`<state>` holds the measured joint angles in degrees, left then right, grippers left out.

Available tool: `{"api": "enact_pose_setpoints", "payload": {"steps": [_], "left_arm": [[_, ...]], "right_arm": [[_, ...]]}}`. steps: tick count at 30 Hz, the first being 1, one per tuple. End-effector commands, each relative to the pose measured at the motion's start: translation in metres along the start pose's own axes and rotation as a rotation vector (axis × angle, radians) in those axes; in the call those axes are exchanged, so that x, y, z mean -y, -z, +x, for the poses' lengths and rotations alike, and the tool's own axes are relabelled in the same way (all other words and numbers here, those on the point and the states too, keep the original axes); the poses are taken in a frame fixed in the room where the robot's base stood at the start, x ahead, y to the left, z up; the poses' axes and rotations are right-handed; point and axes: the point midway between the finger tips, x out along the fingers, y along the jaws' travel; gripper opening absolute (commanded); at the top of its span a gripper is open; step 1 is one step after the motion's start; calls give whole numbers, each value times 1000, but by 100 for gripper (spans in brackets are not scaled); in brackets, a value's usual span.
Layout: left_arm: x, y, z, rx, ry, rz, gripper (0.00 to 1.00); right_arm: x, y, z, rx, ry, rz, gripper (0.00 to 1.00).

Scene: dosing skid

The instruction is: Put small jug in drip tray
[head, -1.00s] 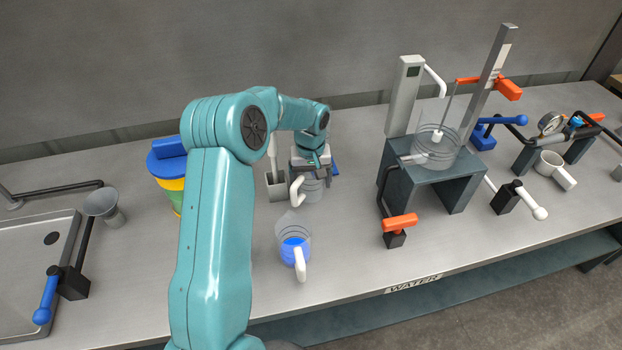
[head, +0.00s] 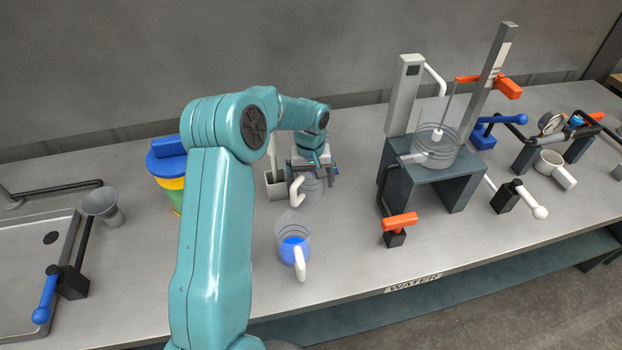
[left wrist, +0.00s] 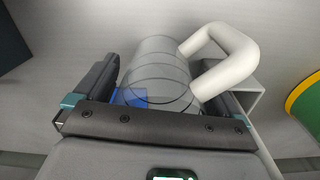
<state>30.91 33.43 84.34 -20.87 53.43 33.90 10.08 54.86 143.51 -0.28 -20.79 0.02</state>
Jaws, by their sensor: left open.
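A clear jug with a white handle (head: 313,188) stands on the bench under my left gripper (head: 315,172), which partly hides it. In the left wrist view the same clear jug (left wrist: 158,75) lies between the open jaws of my left gripper (left wrist: 158,100), its handle at the right finger. I see no grip on it. A second clear jug with blue liquid (head: 293,250) and a white handle stands nearer the front edge. A shallow steel basin with a dark drain (head: 22,275) at the far left is the clearest tray-like thing; I cannot tell whether it is the drip tray.
A grey box (head: 275,188) stands left of the clear jug. A blue, yellow and green container (head: 166,165) is partly behind my arm. A dark stand (head: 435,184) holds a glass vessel (head: 437,148). An orange-handled valve (head: 399,224) stands in front. Open bench lies around the blue-liquid jug.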

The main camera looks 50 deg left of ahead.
Motion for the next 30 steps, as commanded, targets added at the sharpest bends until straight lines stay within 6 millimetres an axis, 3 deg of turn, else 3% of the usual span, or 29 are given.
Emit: {"api": "enact_pose_setpoints", "payload": {"steps": [5,15,19,21,22,26,30], "left_arm": [[0,2,-24,-7,-2,-1,100],[0,1,-100,-4,-2,0,100],[0,0,-116,-2,-1,0,100],[0,0,-121,-1,0,-8,82],[0,0,-122,-1,0,-24,82],[6,-8,-126,38,31,-230,82],[20,-20,-141,62,83,-636,82]], "right_arm": [[0,0,-1,0,0,0,43],[0,0,0,0,0,0,43],[0,0,0,0,0,0,43],[0,0,0,0,0,0,43],[0,0,0,0,0,0,43],[0,0,0,0,0,0,43],[-6,0,16,0,0,0,43]]}}
